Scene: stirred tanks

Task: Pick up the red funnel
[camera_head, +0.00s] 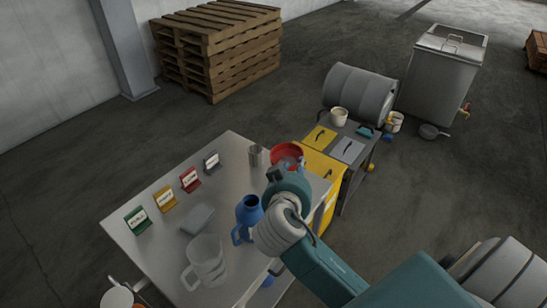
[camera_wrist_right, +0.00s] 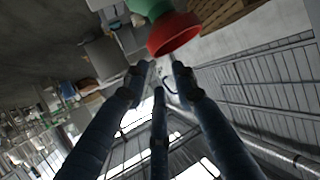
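The red funnel (camera_head: 287,151) is near the far right corner of the grey table (camera_head: 143,195) in the head view, with its wide rim showing. My right arm partly covers that corner. In the right wrist view the red funnel (camera_wrist_right: 174,35) is just beyond the fingertips, with a green part against it at the top edge; I cannot tell what that green part is. My right gripper (camera_wrist_right: 161,72) is open, its dark fingers apart with nothing between them. My left gripper is not in view.
A blue jug (camera_head: 248,210), a clear pitcher (camera_head: 206,262), a grey box (camera_head: 198,219) and a metal cup (camera_head: 255,156) stand on the table. Several coloured sign cards (camera_head: 190,179) line its left side. A yellow cabinet (camera_head: 322,172) and a side table (camera_head: 353,137) are beyond.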

